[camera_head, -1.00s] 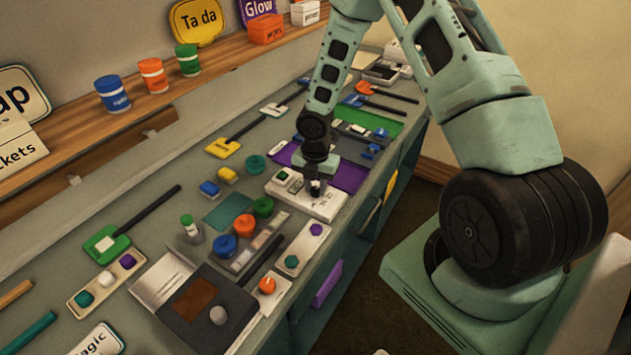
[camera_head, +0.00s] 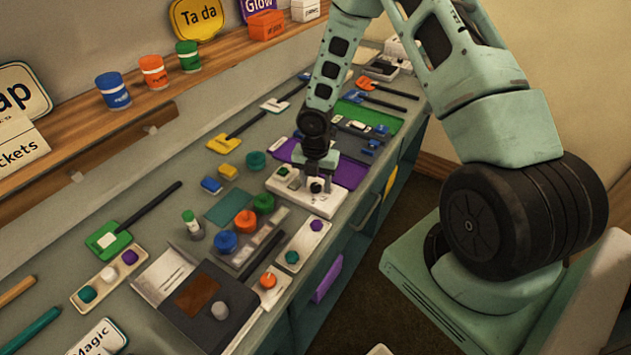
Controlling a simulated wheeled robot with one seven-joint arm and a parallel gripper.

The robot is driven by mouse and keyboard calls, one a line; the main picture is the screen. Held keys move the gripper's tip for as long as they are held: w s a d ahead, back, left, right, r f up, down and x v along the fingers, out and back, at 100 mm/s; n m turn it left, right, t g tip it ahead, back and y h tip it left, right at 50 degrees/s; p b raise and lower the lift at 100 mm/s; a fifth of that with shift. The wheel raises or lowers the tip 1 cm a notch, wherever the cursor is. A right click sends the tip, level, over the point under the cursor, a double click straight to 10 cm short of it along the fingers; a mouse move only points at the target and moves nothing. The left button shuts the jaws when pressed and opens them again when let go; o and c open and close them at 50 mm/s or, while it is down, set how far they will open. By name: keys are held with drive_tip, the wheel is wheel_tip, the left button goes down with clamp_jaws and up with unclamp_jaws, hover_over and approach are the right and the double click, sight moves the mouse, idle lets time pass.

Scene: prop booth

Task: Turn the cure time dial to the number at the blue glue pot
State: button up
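A long white box (camera_head: 328,206) lies on the bench under my gripper (camera_head: 317,186), with a green button (camera_head: 284,171) at its left end. A small dark knob-like part shows at my fingertips; the box may be the cure time dial's unit, but no label or number is readable. My gripper points down on or just above it. The fingers are too small and dark to tell open from shut. A blue pot (camera_head: 225,242) stands in a row with an orange pot (camera_head: 245,221) and a green pot (camera_head: 263,203), left of the box. Any number there is unreadable.
Blue, orange and green cups stand on the shelf (camera_head: 70,150). A purple mat (camera_head: 345,174) lies behind the box.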

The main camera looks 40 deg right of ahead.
sight(315, 185)
wheel_tip(315, 185, up, 17)
drive_tip(key=shift+r, duration=0.2)
idle(0.4)
idle(0.4)
drive_tip(key=s+a+r+m+b, duration=0.2)
drive_tip(key=s+a+m+b, duration=0.4)
drive_tip(key=s+a+m, duration=1.1)
drive_tip(key=s+a, duration=0.7)
drive_tip(key=shift+s+r+m+y+b, duration=0.2)
drive_tip(key=shift+s+m+y+b, duration=0.1)
drive_tip(key=shift+s+b, duration=0.1)
drive_tip(key=shift+a, duration=0.15)
